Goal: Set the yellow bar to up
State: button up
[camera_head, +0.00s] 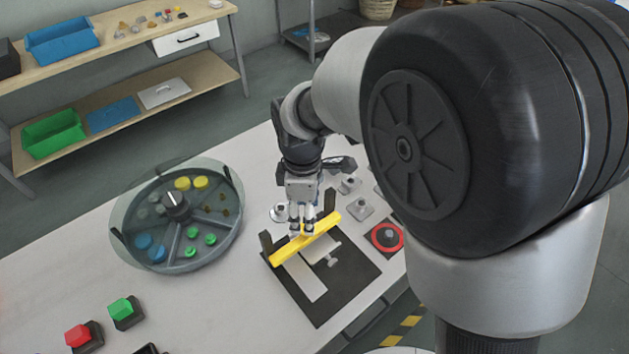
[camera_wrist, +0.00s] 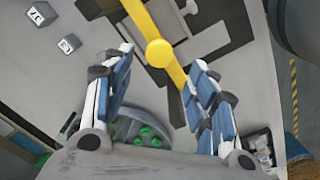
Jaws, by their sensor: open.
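The yellow bar (camera_head: 322,228) lies slantwise along the far side of a dark panel (camera_head: 348,275) on the table. My gripper (camera_head: 302,231) points down at the middle of the bar. In the wrist view my gripper (camera_wrist: 160,62) is open, with the knob between and slightly beyond its fingertips. I cannot tell whether a finger touches the bar.
A round divided tank (camera_head: 178,215) with coloured pieces stands left of the panel. A red-ringed button (camera_head: 387,237) is close on the right, with small grey fixtures (camera_head: 360,209) behind. Green (camera_head: 122,309) and red (camera_head: 79,336) buttons sit front left.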

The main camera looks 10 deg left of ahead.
notch_tip(320, 180, down, 6)
jog(key=shift+f+b, duration=0.1)
jog(key=shift+b, duration=0.55)
jog(key=shift+c, duration=0.3)
grip_shut()
